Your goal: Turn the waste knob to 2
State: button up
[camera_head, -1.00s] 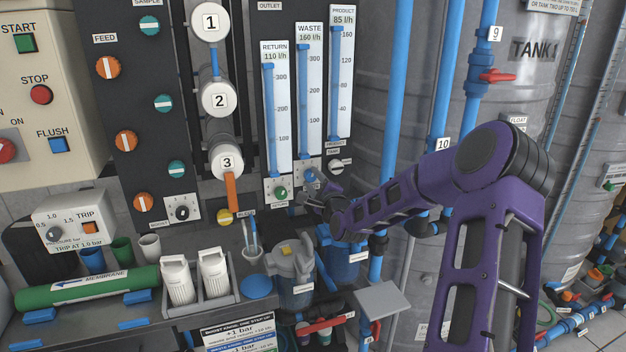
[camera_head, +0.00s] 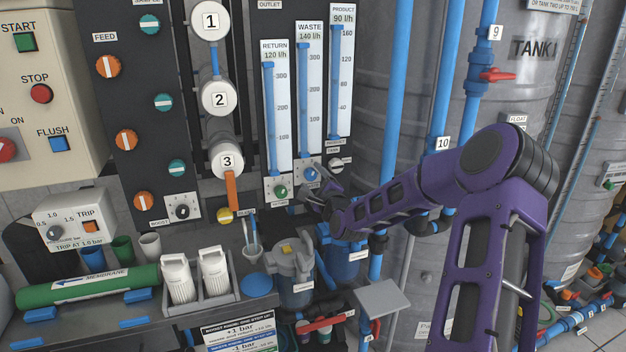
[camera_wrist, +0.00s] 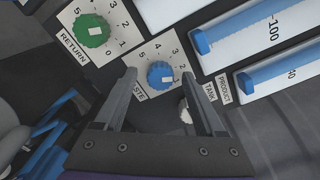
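The blue waste knob (camera_wrist: 160,75) sits on its white numbered dial plate between my fingertips in the wrist view. Its white mark lies toward the lower right of the knob; the number it points to is hard to read. In the head view the waste knob (camera_head: 311,174) shows below the waste flow tube (camera_head: 309,100), whose label reads 140 l/h. My gripper (camera_wrist: 158,70) is open, with a finger on each side of the knob and visible gaps to it. In the head view my gripper (camera_head: 316,188) is just below and right of the knob.
The green return knob (camera_wrist: 91,30) is close on the left. A pale product knob (camera_wrist: 185,110) is partly hidden behind my right finger. Flow tubes rise above the knobs.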

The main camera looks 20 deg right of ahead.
jog(key=s+p, duration=0.1)
jog(key=s, duration=1.6)
jog(key=shift+s+p, duration=0.2)
jog(key=shift+p, duration=0.1)
